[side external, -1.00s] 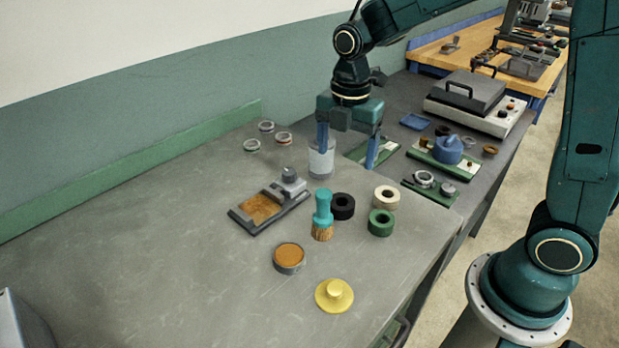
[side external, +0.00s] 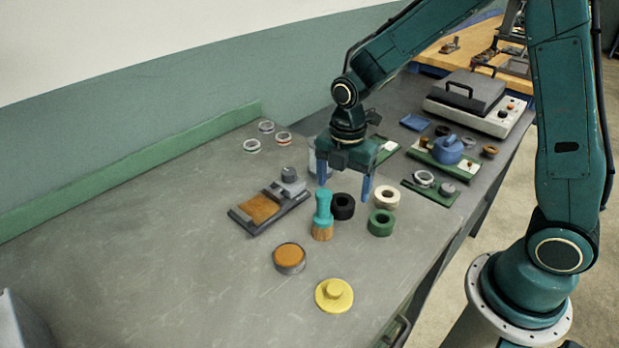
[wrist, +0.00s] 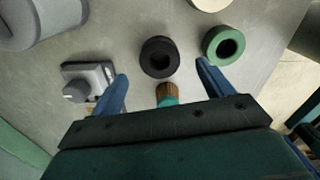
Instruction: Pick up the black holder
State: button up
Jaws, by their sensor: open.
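The black holder (side external: 343,206) is a short, thick ring lying flat on the grey bench. It stands close to the teal-handled brush (side external: 322,215), between it and the cream ring (side external: 387,197). In the wrist view my gripper's fingers (wrist: 162,72) are spread wide.
A green ring (side external: 381,222) stands right of the black holder. The brush is upright, very near the holder. A grinder-like grey device (side external: 270,205) lies to the left. An orange-topped tin (side external: 289,258) and yellow knob (side external: 334,295) are in front.

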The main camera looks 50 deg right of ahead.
aim_at(341, 202)
jog(key=shift+f, duration=2.25)
jog(key=shift+c, duration=0.2)
jog(key=c, duration=1.1)
